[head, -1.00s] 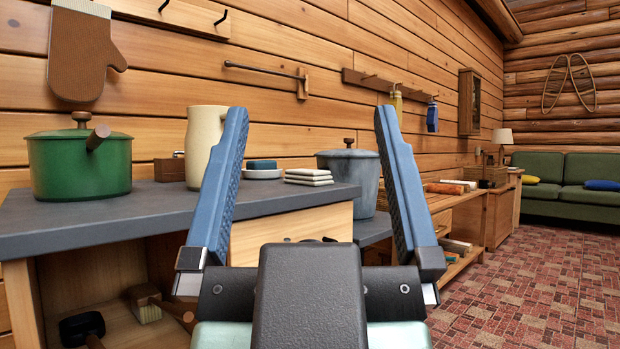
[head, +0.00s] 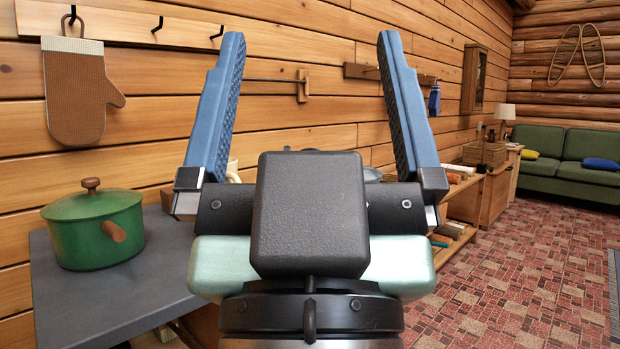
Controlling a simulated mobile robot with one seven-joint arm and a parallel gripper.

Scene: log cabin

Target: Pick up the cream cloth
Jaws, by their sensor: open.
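My gripper (head: 310,45) fills the middle of the head view, its two blue ridged fingers pointing up and spread wide. The cream cloth does not show now. My gripper's dark body and pale green wrist cover the part of the counter (head: 75,310) where a small folded cream stack lay in the earlier head frame.
A green lidded pot (head: 95,230) stands on the counter at left. A brown oven mitt (head: 75,90) hangs above it. A sliver of the cream pitcher (head: 233,170) shows behind my gripper. A wooden bench, cabinets and a green sofa (head: 570,160) stand farther right. The red patterned floor (head: 520,260) is open.

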